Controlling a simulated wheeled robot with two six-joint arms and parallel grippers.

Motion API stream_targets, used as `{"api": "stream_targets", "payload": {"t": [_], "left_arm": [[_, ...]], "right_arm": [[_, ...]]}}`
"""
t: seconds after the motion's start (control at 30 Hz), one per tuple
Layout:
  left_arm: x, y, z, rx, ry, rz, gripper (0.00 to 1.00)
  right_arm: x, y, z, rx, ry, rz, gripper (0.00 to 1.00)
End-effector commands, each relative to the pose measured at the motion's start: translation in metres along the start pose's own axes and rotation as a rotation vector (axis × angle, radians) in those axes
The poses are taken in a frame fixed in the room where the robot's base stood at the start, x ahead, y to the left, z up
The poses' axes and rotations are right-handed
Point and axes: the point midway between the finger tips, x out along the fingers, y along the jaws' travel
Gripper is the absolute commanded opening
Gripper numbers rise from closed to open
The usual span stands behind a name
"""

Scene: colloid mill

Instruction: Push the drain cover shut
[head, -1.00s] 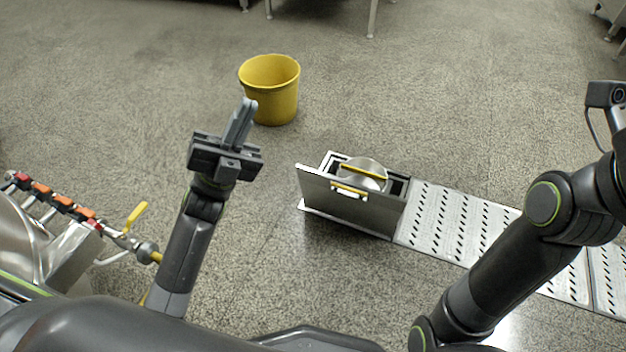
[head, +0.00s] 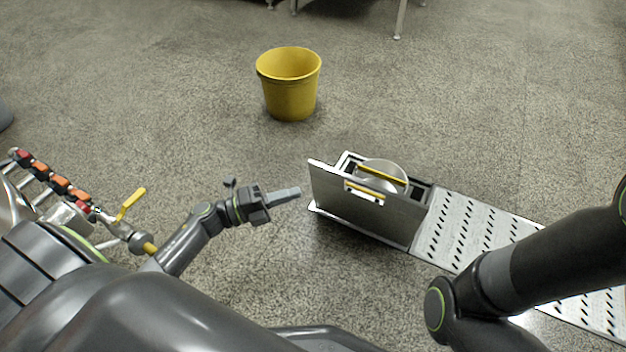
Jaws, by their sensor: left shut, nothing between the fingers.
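The drain cover (head: 362,211) is a grey metal plate with a yellow-edged handle slot, standing raised on its edge along the near side of the drain opening. Behind it, the drain pit (head: 416,186) is open and holds a round metal strainer (head: 391,170) with a yellow bar handle. My left gripper (head: 298,192) is shut and empty, pointing right, just left of the cover's left end with a small gap. My right arm crosses the lower right, and its gripper is out of view.
Perforated drain grating (head: 468,228) runs from the pit to the lower right. A yellow bucket (head: 289,85) stands on the floor behind. At left are pipes with a yellow-handled valve (head: 131,204). Floor between bucket and drain is clear.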

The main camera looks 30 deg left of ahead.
Motion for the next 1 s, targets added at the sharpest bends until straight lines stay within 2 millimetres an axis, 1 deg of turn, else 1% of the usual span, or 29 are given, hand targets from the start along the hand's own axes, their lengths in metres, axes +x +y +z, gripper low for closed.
{"api": "stream_targets", "payload": {"t": [0.03,0.17,0.2,0.3,0.53,1.0], "left_arm": [[0.013,0.003,0.0,0.003,0.0,-0.007,0.0],[0.04,0.003,-0.001,0.001,-0.001,-0.007,0.0],[0.044,0.004,0.006,0.005,0.0,-0.003,0.0],[0.053,0.003,0.016,0.003,0.0,-0.002,0.0],[0.064,0.001,0.028,0.0,-0.002,0.0,0.0],[0.065,-0.001,0.029,-0.003,-0.001,0.001,0.0]], "right_arm": [[-0.007,0.001,-0.003,0.003,-0.002,0.005,0.24],[-0.015,0.002,-0.006,0.009,-0.006,0.018,0.24],[-0.019,0.003,-0.009,0.011,-0.006,0.02,0.24],[-0.026,0.004,-0.012,0.012,-0.005,0.02,0.24],[-0.032,0.005,-0.016,0.014,-0.001,0.02,0.24],[-0.03,0.005,-0.015,0.014,-0.001,0.019,0.24]]}}
